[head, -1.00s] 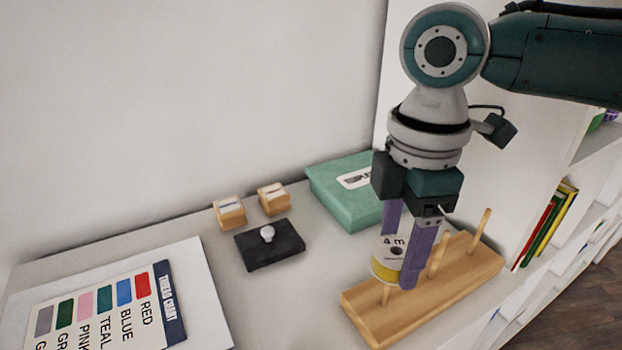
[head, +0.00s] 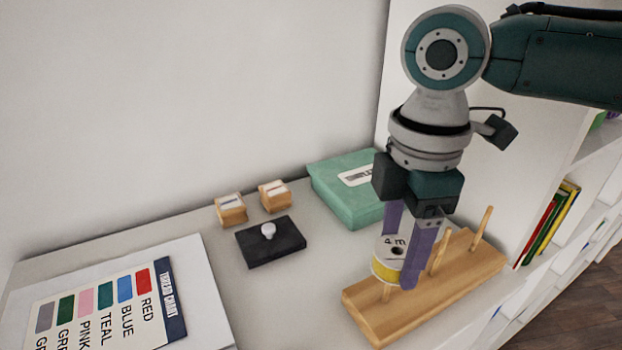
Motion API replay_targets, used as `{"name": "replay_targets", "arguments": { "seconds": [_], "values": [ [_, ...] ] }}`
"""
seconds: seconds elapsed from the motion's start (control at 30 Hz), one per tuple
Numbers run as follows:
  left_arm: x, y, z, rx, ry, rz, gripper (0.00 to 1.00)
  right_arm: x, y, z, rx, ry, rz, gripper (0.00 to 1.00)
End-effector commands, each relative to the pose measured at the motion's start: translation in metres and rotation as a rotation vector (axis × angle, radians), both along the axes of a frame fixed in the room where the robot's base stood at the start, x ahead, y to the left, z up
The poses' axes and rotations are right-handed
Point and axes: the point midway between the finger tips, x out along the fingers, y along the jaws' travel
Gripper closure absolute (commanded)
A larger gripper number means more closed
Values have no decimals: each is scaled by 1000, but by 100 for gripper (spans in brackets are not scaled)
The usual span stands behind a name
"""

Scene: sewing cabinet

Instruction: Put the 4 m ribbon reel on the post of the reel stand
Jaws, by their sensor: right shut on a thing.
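The 4 m ribbon reel (head: 385,270) has a white top face with a centre hole and yellow ribbon around its side. My right gripper (head: 401,270) points down and is shut on it, with one purple finger on either side. The reel is nearly level, over the near left end of the wooden reel stand (head: 400,312). A piece of a post (head: 386,294) shows just below the reel; I cannot tell whether the reel is around it or above it. Two other posts, the middle one (head: 440,252) and the far one (head: 482,228), are bare. My left gripper is not in view.
A teal box (head: 345,205) stands behind the stand. A black block with a white knob (head: 270,243) and two small wooden blocks, one here (head: 231,210), are left of it. A thread chart (head: 110,310) lies at front left. Shelves with books (head: 548,225) are at right.

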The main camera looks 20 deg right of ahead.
Motion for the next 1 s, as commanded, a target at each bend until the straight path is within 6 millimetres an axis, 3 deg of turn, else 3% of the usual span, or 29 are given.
{"name": "replay_targets", "arguments": {
  "seconds": [1.0],
  "values": [
    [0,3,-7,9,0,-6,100,0,0,-21,0,1,0,88]
  ]
}}
